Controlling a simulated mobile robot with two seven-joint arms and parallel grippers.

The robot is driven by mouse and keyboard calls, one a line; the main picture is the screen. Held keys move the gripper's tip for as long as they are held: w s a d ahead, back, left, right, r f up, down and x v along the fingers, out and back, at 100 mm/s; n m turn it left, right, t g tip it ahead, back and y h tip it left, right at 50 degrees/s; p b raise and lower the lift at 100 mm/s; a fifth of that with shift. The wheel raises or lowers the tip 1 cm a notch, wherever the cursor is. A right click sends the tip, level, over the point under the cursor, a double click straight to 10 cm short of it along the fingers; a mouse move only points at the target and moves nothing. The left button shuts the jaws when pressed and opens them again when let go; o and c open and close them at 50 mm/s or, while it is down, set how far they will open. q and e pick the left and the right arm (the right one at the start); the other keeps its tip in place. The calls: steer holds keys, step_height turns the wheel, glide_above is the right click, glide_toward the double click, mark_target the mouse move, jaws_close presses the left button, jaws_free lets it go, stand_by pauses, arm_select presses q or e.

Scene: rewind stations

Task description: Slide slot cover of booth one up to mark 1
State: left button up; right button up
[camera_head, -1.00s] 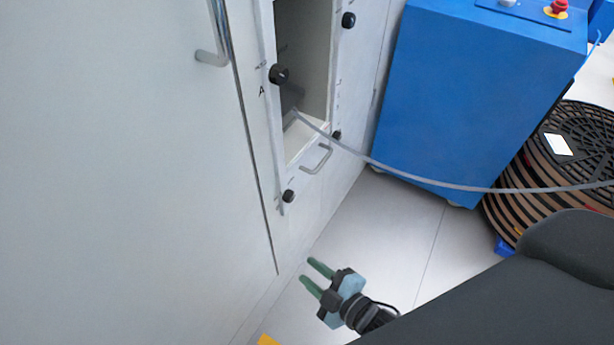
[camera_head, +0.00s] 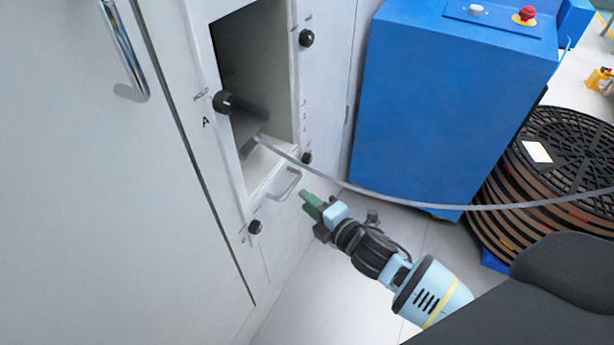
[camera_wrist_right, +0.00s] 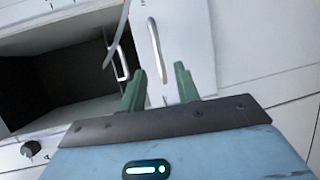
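The booth marked A has a tall opening (camera_head: 255,60) in its pale front. A pale slot cover (camera_head: 263,192) sits at the opening's lower end, with a U-shaped handle (camera_head: 287,186). Small marks beside the opening are too small to read. My right gripper (camera_head: 311,204) is just right of and below the handle, apparently apart from it. In the wrist view the right gripper (camera_wrist_right: 160,82) is open and empty. Two handle shapes, a long one (camera_wrist_right: 154,48) and a shorter one (camera_wrist_right: 122,63), lie beyond its fingertips; which belongs to the cover is unclear. My left gripper is not in view.
Black knobs (camera_head: 225,102) flank the opening. A grey strip (camera_head: 400,198) runs from it across to a stack of dark reels (camera_head: 560,165). A blue cabinet (camera_head: 450,100) stands right of the booth. The pale floor (camera_head: 330,290) below is clear.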

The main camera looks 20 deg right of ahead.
mark_target(292, 186)
steer(key=shift+d+b+x, duration=0.15)
steer(key=shift+b+x, duration=0.2)
steer(key=shift+x, duration=1.6)
steer(key=shift+d+b+x, duration=0.15)
steer(key=shift+b+x, duration=0.15)
steer(key=shift+x, duration=1.6)
steer(key=shift+w, duration=0.1)
jaws_close()
